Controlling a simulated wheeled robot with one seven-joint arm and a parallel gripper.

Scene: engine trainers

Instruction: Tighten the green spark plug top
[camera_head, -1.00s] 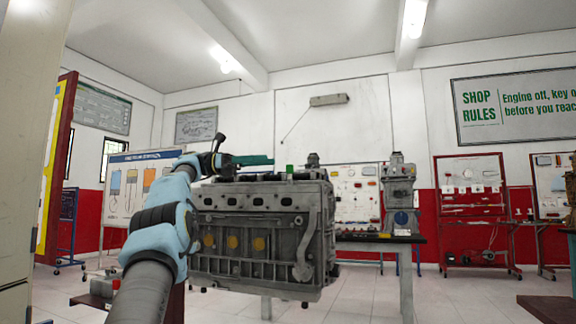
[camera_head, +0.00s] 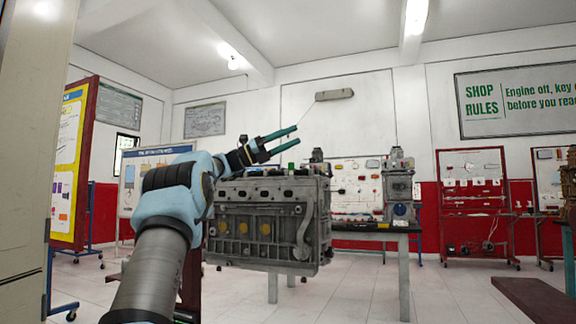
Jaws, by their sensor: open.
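The green spark plug top (camera_head: 291,167) is a small green piece standing on the top face of the grey engine block (camera_head: 268,218), right of the middle. My gripper (camera_head: 297,137) is above the block, its two teal fingers spread apart and pointing right. It is open with nothing between the fingers. The fingertips are above the green top in the picture and apart from it. My arm comes up from the lower left and hides the left end of the block.
A second engine (camera_head: 398,188) stands on a dark-topped table (camera_head: 378,228) to the right. Display boards (camera_head: 472,190) line the back wall. A yellow board (camera_head: 69,165) stands at the left. A brown bench top (camera_head: 537,299) is at the lower right.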

